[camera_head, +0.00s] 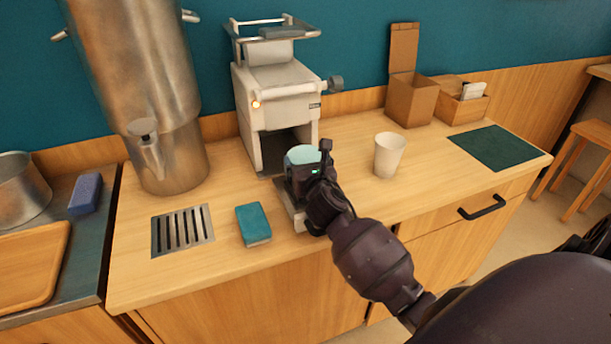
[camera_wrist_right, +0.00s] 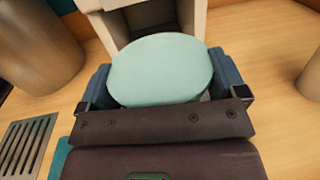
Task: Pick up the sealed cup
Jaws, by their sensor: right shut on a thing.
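The sealed cup, with a flat light-teal lid (camera_head: 303,155), is at the front of the white sealing machine (camera_head: 276,95), above its pulled-out base. My right gripper (camera_head: 305,172) is shut on the cup from the front. In the right wrist view the round lid (camera_wrist_right: 160,70) fills the space between the two blue-padded fingers (camera_wrist_right: 160,92). The cup's body is mostly hidden by the gripper, and I cannot tell whether it still touches the base. My left gripper is not in view.
A white paper cup (camera_head: 389,155) stands to the right. A teal sponge-like block (camera_head: 253,224) and a drain grate (camera_head: 182,231) lie left of my arm. A steel urn (camera_head: 175,160) stands behind. A dark green mat (camera_head: 499,147) lies at the right end.

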